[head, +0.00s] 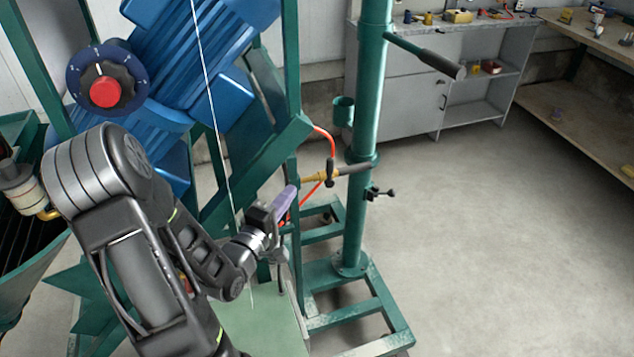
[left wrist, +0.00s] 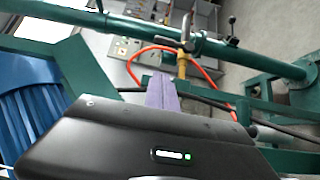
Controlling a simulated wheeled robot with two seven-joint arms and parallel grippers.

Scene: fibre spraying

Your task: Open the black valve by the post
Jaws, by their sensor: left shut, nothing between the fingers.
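The black valve (head: 331,171) is a small dark lever on a brass pipe (head: 312,179) beside the green post (head: 365,120). The pipe lies nearly level, and its dark far end crosses in front of the post. My left gripper (head: 286,196) has purple fingers, shut with nothing between them, just left of and slightly below the pipe's near end. In the left wrist view the gripper's fingers (left wrist: 163,92) point toward the brass pipe (left wrist: 182,66), with a small gap seeming to remain. The valve's exact lever angle is too small to tell. My right gripper is not in view.
A red hose (head: 323,133) loops around the pipe. A black clamp knob (head: 376,193) sits lower on the post. A blue machine (head: 190,70) with a red knob (head: 104,92) and green frame bars stand at left. The floor (head: 500,240) at right is clear.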

